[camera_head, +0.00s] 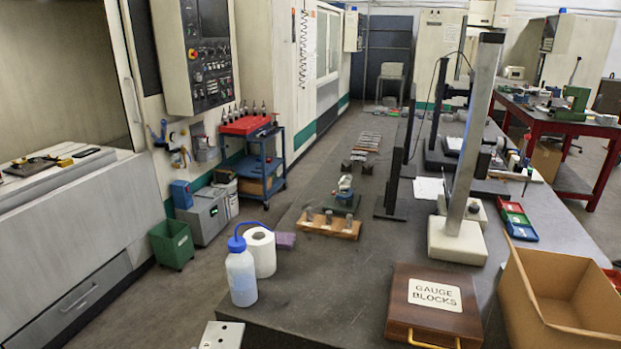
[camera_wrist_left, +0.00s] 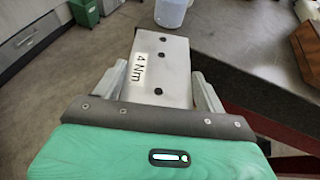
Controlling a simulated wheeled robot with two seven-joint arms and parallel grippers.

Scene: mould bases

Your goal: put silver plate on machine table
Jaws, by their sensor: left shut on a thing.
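The silver plate (camera_wrist_left: 160,65) is a flat light-grey block with several dark holes and a "4 Nm" label. My left gripper (camera_wrist_left: 158,78) is shut on it, with one finger along each side. The plate's far end also shows at the bottom of the head view (camera_head: 222,336), by the near left edge of the grey bench. The machine on the left has a pale ledge (camera_head: 70,176) in its opening, with a dark plate and small yellow parts on it. I cannot tell whether this is the machine table. My right gripper is not in view.
A green bin (camera_head: 171,245) and a blue cart (camera_head: 252,165) stand by the machine. The floor between has free room.

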